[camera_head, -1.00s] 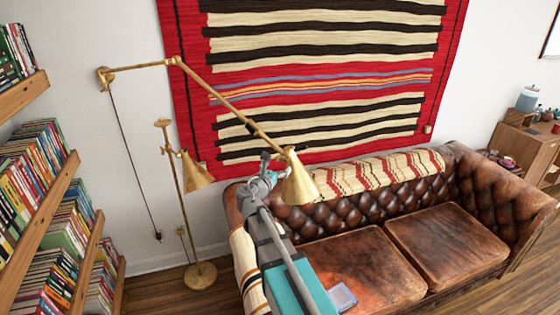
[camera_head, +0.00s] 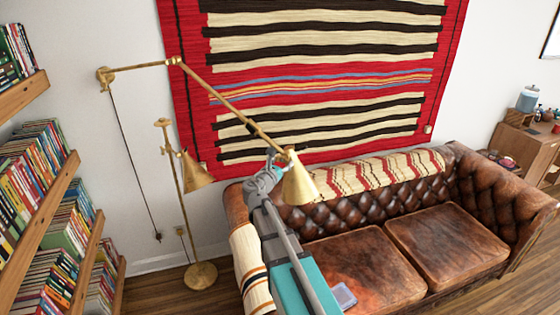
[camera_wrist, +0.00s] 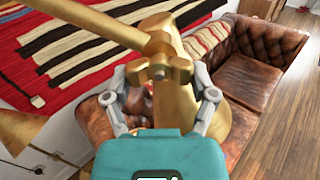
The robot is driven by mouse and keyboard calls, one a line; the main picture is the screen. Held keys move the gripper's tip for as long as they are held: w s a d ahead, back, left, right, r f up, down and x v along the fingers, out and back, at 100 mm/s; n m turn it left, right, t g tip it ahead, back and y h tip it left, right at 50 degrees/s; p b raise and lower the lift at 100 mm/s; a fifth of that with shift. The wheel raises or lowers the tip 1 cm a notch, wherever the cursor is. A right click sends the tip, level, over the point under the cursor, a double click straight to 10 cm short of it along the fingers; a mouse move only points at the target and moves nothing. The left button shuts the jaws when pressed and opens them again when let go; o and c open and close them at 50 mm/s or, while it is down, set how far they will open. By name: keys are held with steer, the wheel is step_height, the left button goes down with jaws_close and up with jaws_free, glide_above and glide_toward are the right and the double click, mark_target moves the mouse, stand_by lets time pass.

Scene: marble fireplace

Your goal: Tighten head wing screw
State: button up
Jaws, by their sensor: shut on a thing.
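A brass swing-arm wall lamp (camera_head: 222,100) hangs over the sofa, with its cone-shaped head (camera_head: 299,184) at the arm's lower end. In the wrist view the head's brass joint (camera_wrist: 178,68) shows at close range, with the thick lamp arm (camera_wrist: 95,22) running to the upper left. The head wing screw (camera_wrist: 157,72) appears as a small brass piece at this joint, partly hard to make out. My gripper (camera_wrist: 160,85) has one finger on each side of the joint and is shut on the wing screw; the exact contact is unclear. It also shows left of the head in the head view (camera_head: 272,168).
A brass floor lamp (camera_head: 194,172) stands left of my arm. A leather sofa (camera_head: 362,262) lies below and to the right. A striped rug (camera_head: 320,75) hangs on the wall behind. Bookshelves (camera_head: 36,215) line the left. Free air lies above the sofa seat.

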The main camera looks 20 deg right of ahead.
steer(key=shift+c, duration=1.1)
steer(key=shift+w+m, duration=0.1)
steer(key=shift+m, duration=0.4)
steer(key=m, duration=0.2)
steer(key=shift+m, duration=0.4)
steer(key=m, duration=0.4)
steer(key=shift+a+f+m, duration=0.1)
steer(key=shift+m, duration=0.2)
steer(key=m, duration=0.9)
steer(key=shift+m, duration=0.3)
